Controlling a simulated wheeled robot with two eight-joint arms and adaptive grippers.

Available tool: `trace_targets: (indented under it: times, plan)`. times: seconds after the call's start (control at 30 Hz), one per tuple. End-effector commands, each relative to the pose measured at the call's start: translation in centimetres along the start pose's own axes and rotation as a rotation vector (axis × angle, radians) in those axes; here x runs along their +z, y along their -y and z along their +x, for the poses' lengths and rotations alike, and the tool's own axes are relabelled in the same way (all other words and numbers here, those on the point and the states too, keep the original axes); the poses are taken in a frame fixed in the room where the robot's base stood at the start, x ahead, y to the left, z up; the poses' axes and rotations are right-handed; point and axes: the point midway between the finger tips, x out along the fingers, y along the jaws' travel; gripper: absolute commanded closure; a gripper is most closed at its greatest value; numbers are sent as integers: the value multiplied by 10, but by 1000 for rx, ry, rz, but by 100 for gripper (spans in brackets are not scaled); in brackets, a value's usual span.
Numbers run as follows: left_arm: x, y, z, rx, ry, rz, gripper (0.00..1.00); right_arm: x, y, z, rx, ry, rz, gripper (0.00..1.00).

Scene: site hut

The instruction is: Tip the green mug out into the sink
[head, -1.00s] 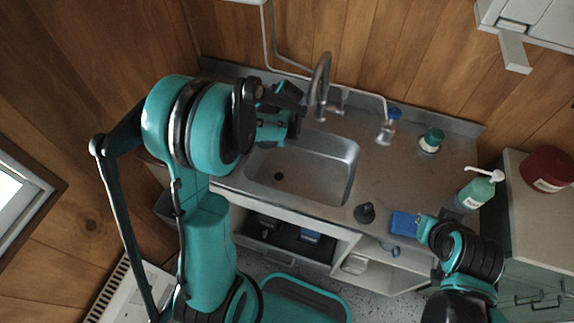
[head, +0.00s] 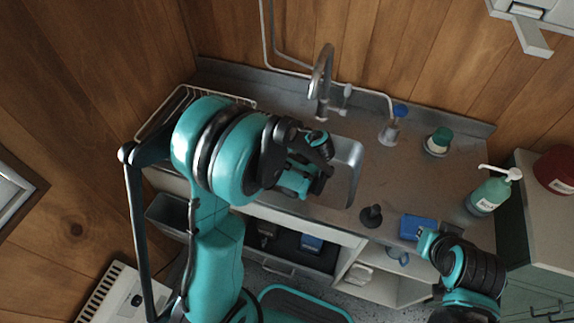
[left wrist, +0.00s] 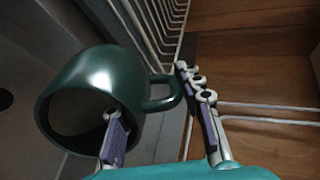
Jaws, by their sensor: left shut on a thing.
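The green mug (left wrist: 95,88) fills the left of the left wrist view, tilted on its side with its open mouth facing the lower left of the picture and its handle (left wrist: 165,92) to the right. My left gripper (left wrist: 160,130) is shut on the mug, one finger at its rim and the other beyond the handle. In the head view my left gripper (head: 312,178) hangs over the sink (head: 346,165), and arm and gripper hide most of the basin. I cannot make out the mug clearly there. My right gripper (head: 424,240) is beside a blue sponge (head: 418,226); its fingers are unclear.
The tap (head: 322,80) stands behind the sink. A wire dish rack (head: 170,108) is left of it.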

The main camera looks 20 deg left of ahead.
Motion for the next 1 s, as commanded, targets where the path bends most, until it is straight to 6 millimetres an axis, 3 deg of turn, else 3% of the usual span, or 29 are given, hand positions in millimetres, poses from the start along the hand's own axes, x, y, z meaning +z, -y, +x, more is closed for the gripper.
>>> trace_targets:
  times: [0.7, 1.0]
  plan:
    - [-1, 6, -14, -137, -7, 0, 100, 8, 0, 11, 0, 0, 0, 100]
    - [-1, 4, -30, -228, -11, 1, 100, 18, 0, 26, 0, 0, 0, 100]
